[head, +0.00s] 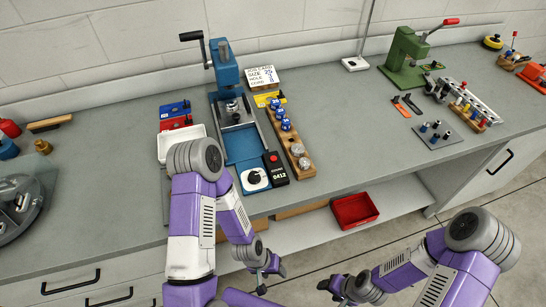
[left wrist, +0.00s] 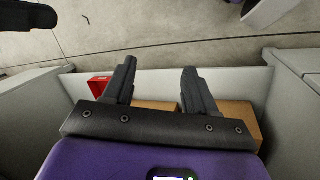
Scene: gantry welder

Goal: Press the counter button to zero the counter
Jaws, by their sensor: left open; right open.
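The counter (head: 276,170) is a small black box at the front edge of the bench in the head view, beside the blue press base. It has a red button (head: 272,157) on top and a display that appears to read 0412. My left gripper (head: 272,281) hangs below and in front of the bench edge, apart from the counter. In the left wrist view its two fingers (left wrist: 158,72) are spread with nothing between them. My right gripper (head: 330,292) is open and empty at the bottom of the head view, away from the bench. The counter is not in the left wrist view.
A blue lever press (head: 226,68) stands behind the counter. A red bin (head: 354,210) sits on the lower shelf. Bench space right of the block is clear.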

